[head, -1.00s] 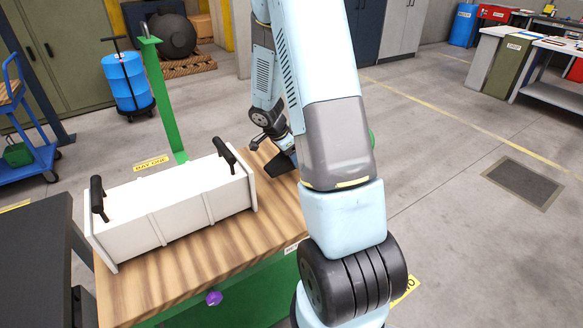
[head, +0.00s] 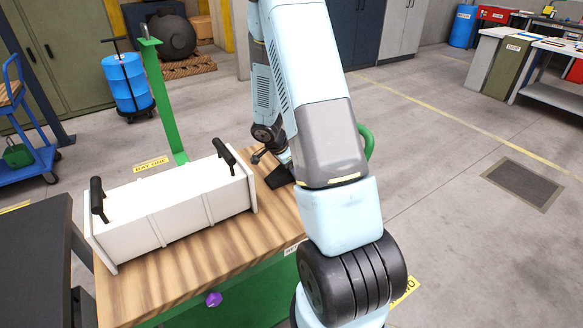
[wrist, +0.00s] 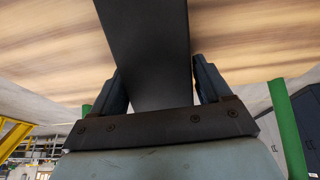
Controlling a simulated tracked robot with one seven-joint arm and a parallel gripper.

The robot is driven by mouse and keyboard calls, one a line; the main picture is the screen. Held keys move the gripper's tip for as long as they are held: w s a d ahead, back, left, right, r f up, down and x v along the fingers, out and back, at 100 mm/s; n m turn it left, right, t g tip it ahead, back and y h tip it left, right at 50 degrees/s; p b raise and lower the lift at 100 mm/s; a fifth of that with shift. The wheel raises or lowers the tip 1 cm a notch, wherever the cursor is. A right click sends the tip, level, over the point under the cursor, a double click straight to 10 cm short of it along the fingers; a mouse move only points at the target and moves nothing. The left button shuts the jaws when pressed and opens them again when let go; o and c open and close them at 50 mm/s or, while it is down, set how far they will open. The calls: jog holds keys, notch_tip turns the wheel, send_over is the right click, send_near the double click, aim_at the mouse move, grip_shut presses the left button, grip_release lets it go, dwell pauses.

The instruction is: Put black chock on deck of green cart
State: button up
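The green cart (head: 245,292) has a striped wooden deck (head: 215,262). The black chock (head: 280,178) is at the deck's far edge, right of the white box, partly hidden by my arm. It is on or just above the wood; I cannot tell which. In the wrist view the chock (wrist: 150,40) runs between the two fingers of my gripper (wrist: 160,75), which lie close against both its sides. Wood grain fills the picture beyond it.
A white box (head: 170,215) with two black handles takes up much of the deck. A green post (head: 165,95) rises at the cart's far end. A purple knob (head: 213,299) is on the near side. Bare deck lies in front of the box.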

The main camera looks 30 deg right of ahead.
jog(key=shift+o, duration=1.3)
jog(key=s+a+r+n+t, duration=0.1)
jog(key=s+a+r+n, duration=0.15)
jog(key=r, duration=0.65)
jog(key=s+a+r+n+y, duration=0.1)
jog(key=s+a+r+n, duration=0.2)
jog(key=r, duration=0.6)
jog(key=s+a+r+n+t, duration=0.1)
jog(key=s+a+r, duration=0.3)
jog(key=r, duration=0.5)
jog(key=s+a+r+n+t+y, duration=0.1)
jog(key=s+a+r+n, duration=0.3)
jog(key=s, duration=0.4)
jog(key=s+a+r+n+t+y, duration=0.2)
jog(key=s+a+r+n, duration=0.2)
jog(key=s+r+n, duration=0.2)
jog(key=shift+s+a+n+y, duration=0.25)
jog(key=shift+s+n, duration=0.3)
jog(key=shift+s, duration=0.5)
